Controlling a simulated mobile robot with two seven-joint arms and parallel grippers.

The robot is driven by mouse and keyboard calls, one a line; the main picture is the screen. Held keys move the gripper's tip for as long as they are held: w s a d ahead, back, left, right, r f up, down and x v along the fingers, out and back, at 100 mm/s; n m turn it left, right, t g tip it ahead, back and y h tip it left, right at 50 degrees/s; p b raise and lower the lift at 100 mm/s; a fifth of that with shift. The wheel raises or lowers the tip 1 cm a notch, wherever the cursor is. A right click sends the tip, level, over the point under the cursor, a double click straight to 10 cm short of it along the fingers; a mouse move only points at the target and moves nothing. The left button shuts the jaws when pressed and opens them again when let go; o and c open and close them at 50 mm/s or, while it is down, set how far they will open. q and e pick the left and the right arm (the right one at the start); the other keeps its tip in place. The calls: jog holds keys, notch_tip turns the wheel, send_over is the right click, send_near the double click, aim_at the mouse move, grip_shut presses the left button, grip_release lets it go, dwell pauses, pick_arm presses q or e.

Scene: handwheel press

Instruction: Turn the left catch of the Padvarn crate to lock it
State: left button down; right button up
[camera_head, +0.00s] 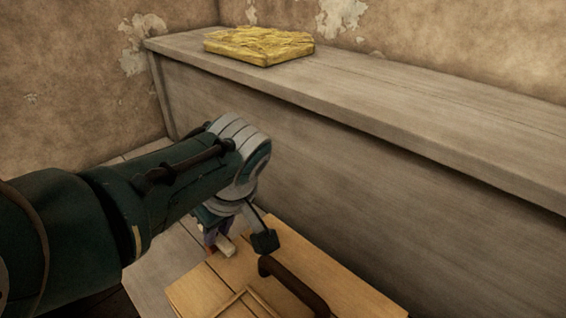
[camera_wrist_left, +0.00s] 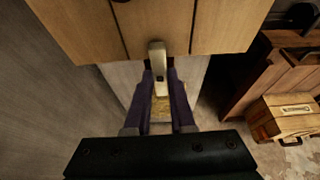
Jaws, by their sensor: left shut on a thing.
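The Padvarn crate (camera_head: 250,280) is pale wood with a dark handle (camera_head: 290,285) on top, at the bottom of the head view. Its planks also show at the top of the left wrist view (camera_wrist_left: 90,35). The left catch (camera_wrist_left: 157,55) is a small pale lever at the crate's edge; a pale piece of it shows in the head view (camera_head: 228,248). My left gripper (camera_wrist_left: 160,75) has its dark purple fingers shut on the catch's lower end. In the head view the gripper (camera_head: 217,240) is partly hidden by my wrist. My right gripper is not in view.
A long grey wooden counter (camera_head: 330,130) runs behind the crate, with a yellow slab (camera_head: 258,45) on top. The left wrist view shows a dark reddish wooden cabinet (camera_wrist_left: 265,75) and a small wooden box (camera_wrist_left: 285,115) at right.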

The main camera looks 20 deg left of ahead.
pick_arm(q)
jog(key=c, duration=0.8)
grip_release()
jog(key=shift+o, duration=0.2)
jog(key=p+v, duration=0.5)
jog(key=v, duration=0.5)
